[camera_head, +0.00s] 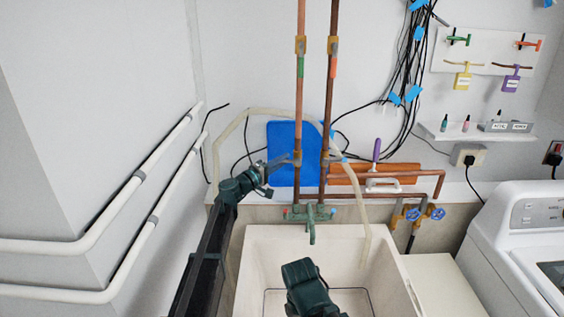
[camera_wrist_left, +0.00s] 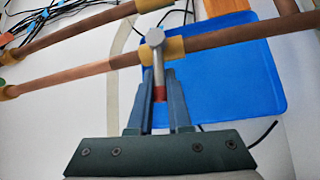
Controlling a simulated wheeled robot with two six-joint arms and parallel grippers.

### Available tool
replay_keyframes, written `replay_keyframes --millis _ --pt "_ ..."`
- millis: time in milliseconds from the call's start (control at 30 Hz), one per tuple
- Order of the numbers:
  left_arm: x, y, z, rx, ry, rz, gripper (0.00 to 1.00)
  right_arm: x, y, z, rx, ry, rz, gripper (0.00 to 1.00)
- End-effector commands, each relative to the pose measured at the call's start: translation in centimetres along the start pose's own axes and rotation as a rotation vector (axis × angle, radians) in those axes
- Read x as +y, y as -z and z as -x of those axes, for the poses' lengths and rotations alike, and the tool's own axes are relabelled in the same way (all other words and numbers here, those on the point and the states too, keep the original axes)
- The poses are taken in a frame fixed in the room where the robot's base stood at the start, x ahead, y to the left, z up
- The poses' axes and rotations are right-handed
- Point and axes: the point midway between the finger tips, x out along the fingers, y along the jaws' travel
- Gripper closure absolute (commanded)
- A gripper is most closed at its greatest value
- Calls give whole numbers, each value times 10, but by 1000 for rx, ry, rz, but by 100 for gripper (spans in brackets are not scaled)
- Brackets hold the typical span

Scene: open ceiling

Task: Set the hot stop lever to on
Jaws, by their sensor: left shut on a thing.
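Two copper pipes run down the wall behind the sink. A lever with a metal pivot and a red-banded handle (camera_wrist_left: 159,82) sits on a brass valve (camera_wrist_left: 176,47) on one pipe in the left wrist view. In the head view this valve (camera_head: 297,158) is on the left pipe, low down. My left gripper (camera_head: 282,159) reaches it from the left. In the left wrist view my left gripper's fingers (camera_wrist_left: 159,104) are shut on the lever's handle, one on each side. The handle stands crosswise to the pipe. My right gripper's fingers are not in view.
A blue panel (camera_head: 282,140) is behind the pipes. Upper valves carry a green lever (camera_head: 300,67) and an orange lever (camera_head: 333,67). The faucet (camera_head: 311,222) and white sink (camera_head: 262,250) are below. Black cables hang at the right, and white wall pipes (camera_head: 140,178) run at the left.

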Motion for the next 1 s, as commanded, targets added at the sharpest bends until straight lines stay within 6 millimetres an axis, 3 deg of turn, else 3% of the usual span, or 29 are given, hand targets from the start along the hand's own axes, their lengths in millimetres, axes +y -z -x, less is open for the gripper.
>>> replay_keyframes --millis 667,867,1000 --pt "0 0 0 0 3 -3 100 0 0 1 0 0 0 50" --pt "8 1 0 -10 38 -40 100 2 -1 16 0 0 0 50" --pt "16 2 -2 -27 96 -99 100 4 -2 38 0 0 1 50"
